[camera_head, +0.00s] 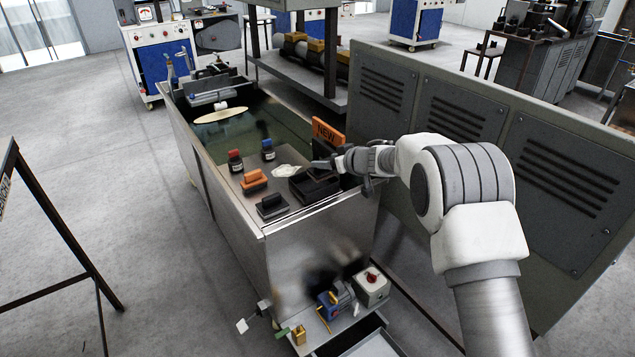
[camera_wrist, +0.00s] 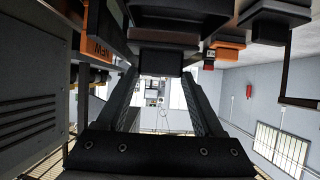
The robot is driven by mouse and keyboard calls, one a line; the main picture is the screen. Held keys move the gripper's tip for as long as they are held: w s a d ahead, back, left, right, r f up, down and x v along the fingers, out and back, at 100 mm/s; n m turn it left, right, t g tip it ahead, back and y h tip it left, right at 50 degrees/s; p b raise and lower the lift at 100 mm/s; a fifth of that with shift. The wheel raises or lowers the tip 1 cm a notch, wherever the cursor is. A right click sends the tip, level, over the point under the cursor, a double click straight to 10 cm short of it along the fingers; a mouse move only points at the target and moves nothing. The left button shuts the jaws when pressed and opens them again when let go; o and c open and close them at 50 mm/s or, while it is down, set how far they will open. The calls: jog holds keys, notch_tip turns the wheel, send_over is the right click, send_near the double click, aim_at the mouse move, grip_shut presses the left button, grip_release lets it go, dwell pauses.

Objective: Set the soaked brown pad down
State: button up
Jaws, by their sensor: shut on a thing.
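My gripper (camera_wrist: 160,80) is shut on a dark block, which I take to be the brown pad (camera_wrist: 160,62). The block sits between the fingertips in the wrist view; its brown colour and wetness are hard to make out. In the head view my gripper (camera_head: 335,160) is over the right end of the steel bench, above and beside an open black tray (camera_head: 316,188). The pad is not clearly visible there. An orange sign reading NEW (camera_head: 327,134) stands just behind the gripper, and it shows inverted in the wrist view (camera_wrist: 97,47).
On the bench top lie an orange-handled block (camera_head: 254,180), a black block (camera_head: 272,207) and a white cloth (camera_head: 289,170). A red-capped bottle (camera_head: 236,162) and a blue-capped bottle (camera_head: 268,151) stand behind. A grey louvred cabinet (camera_head: 455,120) is close on the right.

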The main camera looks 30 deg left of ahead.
aim_at(322, 175)
jog(key=a+f, duration=0.2)
jog(key=shift+s+a+b, duration=0.2)
jog(key=shift+a+b, duration=0.1)
jog(key=shift+a, duration=0.1)
notch_tip(322, 175, down, 4)
jog(key=b, duration=0.2)
jog(key=shift+b, duration=0.35)
jog(key=shift+r, duration=0.15)
jog(key=o, duration=1.4)
jog(key=shift+c, duration=0.2)
jog(key=shift+s+d+r, duration=0.1)
jog(key=shift+d+r, duration=0.15)
jog(key=p+v, duration=0.2)
jog(key=v, duration=0.9)
jog(key=shift+d, duration=0.2)
jog(key=shift+s+f, duration=0.1)
jog(key=shift+s, duration=0.05)
